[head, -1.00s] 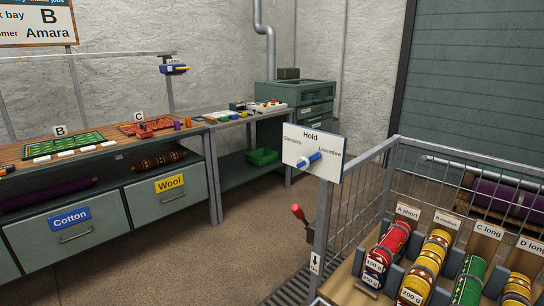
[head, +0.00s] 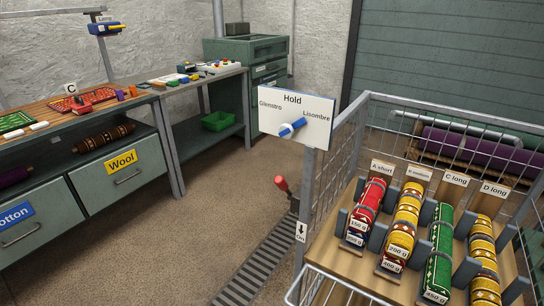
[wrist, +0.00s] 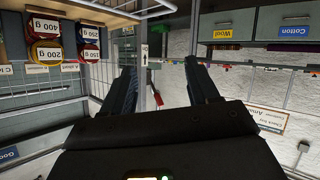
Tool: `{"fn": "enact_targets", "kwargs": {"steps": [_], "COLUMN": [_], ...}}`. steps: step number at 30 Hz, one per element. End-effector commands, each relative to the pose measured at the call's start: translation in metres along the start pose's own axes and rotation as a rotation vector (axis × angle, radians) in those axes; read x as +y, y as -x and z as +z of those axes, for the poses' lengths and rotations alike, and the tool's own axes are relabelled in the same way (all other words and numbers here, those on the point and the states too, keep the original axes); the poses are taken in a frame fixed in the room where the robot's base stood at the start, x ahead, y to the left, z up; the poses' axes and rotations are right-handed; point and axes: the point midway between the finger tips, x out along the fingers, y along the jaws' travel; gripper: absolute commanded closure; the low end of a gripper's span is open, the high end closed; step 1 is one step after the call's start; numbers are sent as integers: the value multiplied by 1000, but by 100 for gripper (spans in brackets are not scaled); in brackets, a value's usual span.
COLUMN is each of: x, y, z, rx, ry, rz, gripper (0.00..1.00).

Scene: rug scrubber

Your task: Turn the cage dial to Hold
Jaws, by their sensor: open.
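The dial plate (head: 316,132) is a white board fixed to the near corner post of the wire cage. I cannot make out the dial there. My gripper is not in the head view.
The wire cage (head: 349,150) holds several rug rolls on a wooden rack at the right. A red-tipped lever (head: 281,183) stands by the post, above a floor grate (head: 258,265). Workbenches with drawers (head: 122,170) line the left. The brown floor between is clear.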

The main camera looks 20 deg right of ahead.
Motion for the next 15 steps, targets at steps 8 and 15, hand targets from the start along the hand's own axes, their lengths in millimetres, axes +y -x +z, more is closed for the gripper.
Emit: {"fn": "enact_targets", "kwargs": {"steps": [8,15], "x": [2,6], "y": [-89,-136], "z": [-66,-153], "rx": [8,65], "ry": [11,-51], "rz": [195,417], "gripper": [40,40]}}
